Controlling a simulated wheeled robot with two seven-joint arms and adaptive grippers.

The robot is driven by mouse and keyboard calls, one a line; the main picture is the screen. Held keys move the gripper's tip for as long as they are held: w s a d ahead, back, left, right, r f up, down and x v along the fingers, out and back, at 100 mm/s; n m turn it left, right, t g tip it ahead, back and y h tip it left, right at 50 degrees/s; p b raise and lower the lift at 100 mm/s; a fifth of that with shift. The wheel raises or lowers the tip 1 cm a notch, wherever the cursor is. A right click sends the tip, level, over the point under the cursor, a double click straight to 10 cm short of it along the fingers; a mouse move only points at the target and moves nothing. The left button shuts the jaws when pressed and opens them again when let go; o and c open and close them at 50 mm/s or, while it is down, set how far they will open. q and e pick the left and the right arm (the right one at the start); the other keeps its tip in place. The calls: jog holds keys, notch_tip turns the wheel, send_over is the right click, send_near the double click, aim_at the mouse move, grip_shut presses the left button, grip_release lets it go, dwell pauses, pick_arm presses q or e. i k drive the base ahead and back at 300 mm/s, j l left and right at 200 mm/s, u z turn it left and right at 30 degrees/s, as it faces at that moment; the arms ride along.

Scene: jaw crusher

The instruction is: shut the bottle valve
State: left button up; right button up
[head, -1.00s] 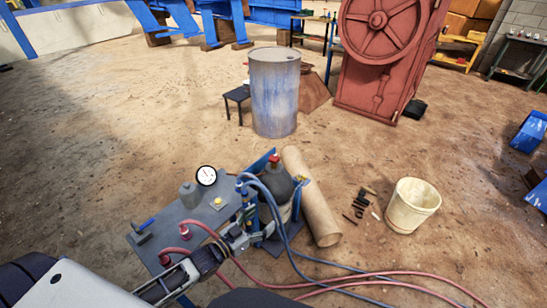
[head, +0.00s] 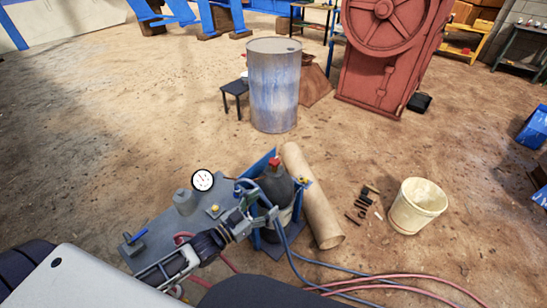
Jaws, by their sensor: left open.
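A dark grey gas bottle (head: 278,186) stands upright in a blue frame beside the grey bench. A red valve knob (head: 274,161) sits on its top. My left gripper (head: 261,201) is open, its fingers spread in front of the bottle's body and below the red knob in the picture. I cannot tell whether a finger touches the bottle or the hoses there. The gripper and arm hide part of the bottle's lower front, the hoses and the bench edge. My right gripper is not in view.
The grey bench (head: 165,230) carries a round white gauge (head: 203,180) and a blue-handled vise. Blue hoses (head: 290,250) and red hoses (head: 430,282) trail to the right. A white bucket (head: 417,206) stands farther right.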

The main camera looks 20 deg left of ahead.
aim_at(275, 162)
jog(key=i+j, duration=0.3)
jog(key=i, duration=0.2)
jog(key=i+j, duration=0.35)
jog(key=i, duration=0.15)
